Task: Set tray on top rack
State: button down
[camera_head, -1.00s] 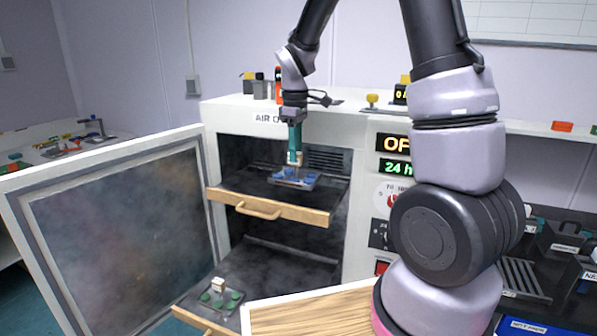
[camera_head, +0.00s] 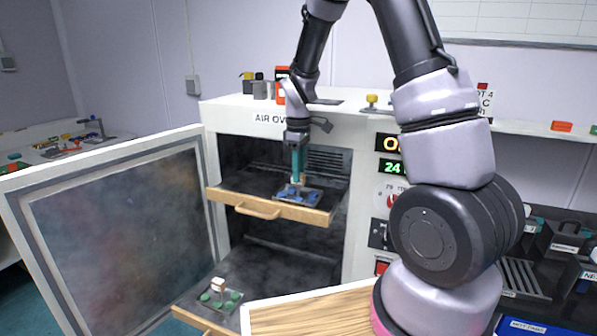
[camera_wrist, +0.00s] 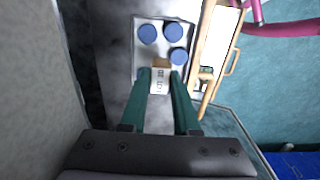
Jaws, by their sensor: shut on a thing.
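A small metal tray (camera_head: 313,197) with blue discs is at the front right part of the top rack (camera_head: 270,209), inside the open oven. Whether it rests on the rack or hangs just above it, I cannot tell. My gripper (camera_head: 297,179) points down over the tray, its green fingers shut on the tray's upright labelled handle. In the wrist view, the handle (camera_wrist: 159,82) is between the fingertips, and the tray (camera_wrist: 156,52) shows three blue discs beyond it. Part of the tray is hidden by the fingers and handle.
The oven door (camera_head: 115,235) stands open at left. A second tray with green discs (camera_head: 220,297) sits on the pulled-out lower rack (camera_head: 190,312). A wooden board (camera_head: 310,312) is in front. Small items (camera_head: 260,88) stand on the oven top, above the opening.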

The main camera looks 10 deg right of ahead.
jog(key=shift+f, duration=0.15)
jog(key=c, duration=0.6)
grip_release()
jog(key=shift+c, duration=0.2)
jog(key=s+d+r+m+t, duration=0.1)
jog(key=s+r+m, duration=0.1)
jog(key=r, duration=0.7)
jog(key=s+d+r+m, duration=0.1)
jog(key=s+r, duration=0.1)
jog(key=r, duration=0.7)
jog(key=s+d+r+m+t+y, duration=0.1)
jog(key=s+d+r+m+t, duration=0.1)
jog(key=s+m, duration=0.4)
jog(key=s+d+r+m+t+y, duration=0.1)
jog(key=s+r+m+t, duration=0.3)
jog(key=s, duration=0.8)
jog(key=shift+s+d+r+m, duration=0.15)
jog(key=shift+d+r+m, duration=0.25)
jog(key=shift+r+m, duration=0.5)
